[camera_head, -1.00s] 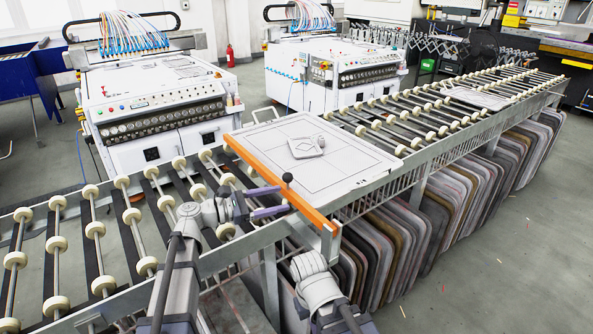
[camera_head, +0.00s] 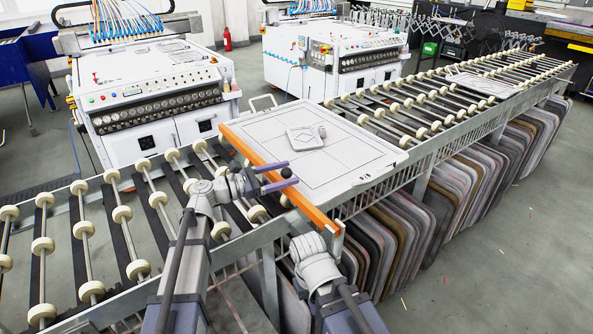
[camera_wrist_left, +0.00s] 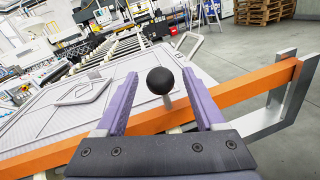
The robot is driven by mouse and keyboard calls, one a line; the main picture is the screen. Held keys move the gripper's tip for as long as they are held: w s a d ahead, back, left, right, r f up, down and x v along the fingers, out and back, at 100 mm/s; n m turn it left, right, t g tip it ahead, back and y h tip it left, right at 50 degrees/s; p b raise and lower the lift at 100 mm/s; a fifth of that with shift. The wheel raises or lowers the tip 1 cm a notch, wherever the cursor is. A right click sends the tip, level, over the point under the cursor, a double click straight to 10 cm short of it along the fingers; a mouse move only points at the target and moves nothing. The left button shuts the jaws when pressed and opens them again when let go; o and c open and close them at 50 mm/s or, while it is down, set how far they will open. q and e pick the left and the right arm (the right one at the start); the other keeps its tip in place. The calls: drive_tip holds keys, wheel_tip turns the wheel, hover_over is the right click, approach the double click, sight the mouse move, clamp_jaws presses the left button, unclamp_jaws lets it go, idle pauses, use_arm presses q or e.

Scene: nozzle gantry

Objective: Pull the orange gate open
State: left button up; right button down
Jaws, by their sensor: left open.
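The orange gate (camera_head: 315,211) is a long bar across the roller conveyor, along the near-left edge of a white board. It also crosses the left wrist view (camera_wrist_left: 245,86). A black ball knob (camera_head: 286,172) stands on a short stem on the gate. My left gripper (camera_head: 281,176) is open at the knob, its purple fingers on either side of it in the head view. In the left wrist view the knob (camera_wrist_left: 160,80) shows between the open fingers, with no contact visible. My right arm shows at the lower middle, but its gripper is not visible.
Bare rollers (camera_head: 120,214) extend to the left of the gate. Upright panels (camera_head: 400,230) are racked under the conveyor. White machines (camera_head: 150,95) stand behind.

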use_arm(q)
drive_tip(key=shift+x, duration=1.9)
clamp_jaws()
